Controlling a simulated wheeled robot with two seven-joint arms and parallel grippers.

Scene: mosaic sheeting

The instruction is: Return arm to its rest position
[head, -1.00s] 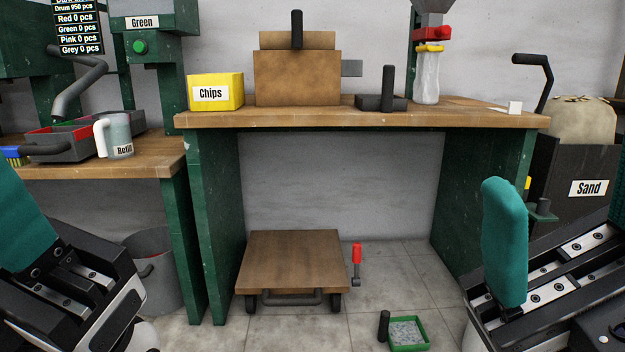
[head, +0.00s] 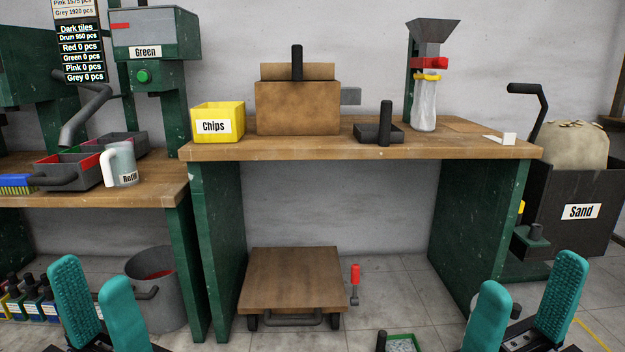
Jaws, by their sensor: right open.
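My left gripper (head: 100,300) is at the bottom left, its two teal fingers apart with nothing between them. My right gripper (head: 527,310) is at the bottom right, its teal fingers also apart and empty. Both are in front of the workbench and low, touching nothing that I can see. The arms behind them are mostly out of the picture.
The wooden bench (head: 350,148) holds a yellow Chips box (head: 218,122), a brown block (head: 298,108), a black handled tool (head: 379,133) and a funnel stand (head: 430,60). Below are a wheeled dolly (head: 292,278) and a green tray (head: 402,343). A bucket (head: 160,290) stands left, a Sand bin (head: 575,215) right.

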